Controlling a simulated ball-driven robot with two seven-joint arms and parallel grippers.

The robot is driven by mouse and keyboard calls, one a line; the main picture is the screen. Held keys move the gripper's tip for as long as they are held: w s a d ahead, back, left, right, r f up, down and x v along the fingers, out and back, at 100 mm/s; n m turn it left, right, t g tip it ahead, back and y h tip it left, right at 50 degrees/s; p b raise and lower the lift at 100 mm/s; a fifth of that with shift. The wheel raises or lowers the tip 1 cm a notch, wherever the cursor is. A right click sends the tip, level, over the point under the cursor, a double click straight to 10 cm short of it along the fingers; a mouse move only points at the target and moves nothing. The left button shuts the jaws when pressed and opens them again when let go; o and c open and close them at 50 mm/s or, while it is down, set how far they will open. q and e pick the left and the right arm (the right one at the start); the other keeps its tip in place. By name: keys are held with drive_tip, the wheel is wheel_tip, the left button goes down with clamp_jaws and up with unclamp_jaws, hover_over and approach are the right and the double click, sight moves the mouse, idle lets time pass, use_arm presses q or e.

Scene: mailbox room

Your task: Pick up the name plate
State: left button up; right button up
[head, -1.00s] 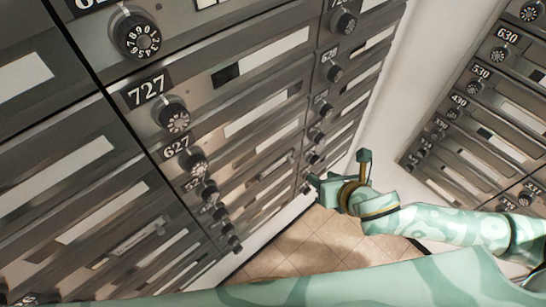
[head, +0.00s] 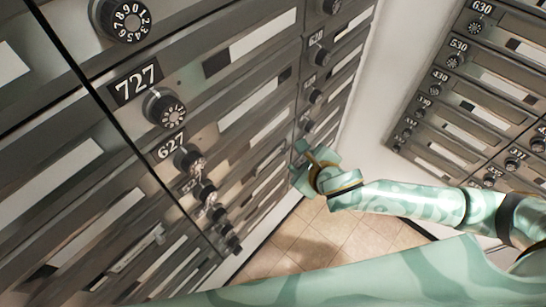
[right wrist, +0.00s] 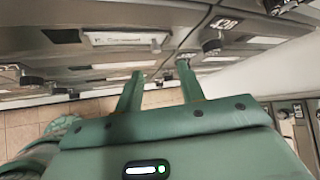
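A pale plate in a raised metal frame (right wrist: 120,38), which looks like the name plate, is on the mailbox front at the upper left of the right wrist view. My right gripper (right wrist: 158,76) points toward the mailbox fronts. Its two fingers are apart with nothing between them, and the plate is beyond them, up and left. In the head view my right gripper (head: 303,166) is close to the lower right end of the mailbox wall; I cannot tell if it touches. Its hand hides part of the wall. My left gripper is not in view.
The mailbox wall (head: 190,75) has protruding dials, such as the one below 727 (head: 165,108). A second mailbox bank (head: 470,90) stands at the right. A white wall (head: 395,80) and tiled floor (head: 320,235) lie between them.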

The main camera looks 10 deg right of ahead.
sight(286, 153)
drive_tip(key=x, duration=0.2)
drive_tip(key=a+b+x, duration=0.1)
drive_tip(key=x, duration=0.2)
drive_tip(key=shift+b, duration=0.3)
drive_tip(key=shift+w+f, duration=0.2)
drive_tip(key=shift+w, duration=0.2)
clamp_jaws()
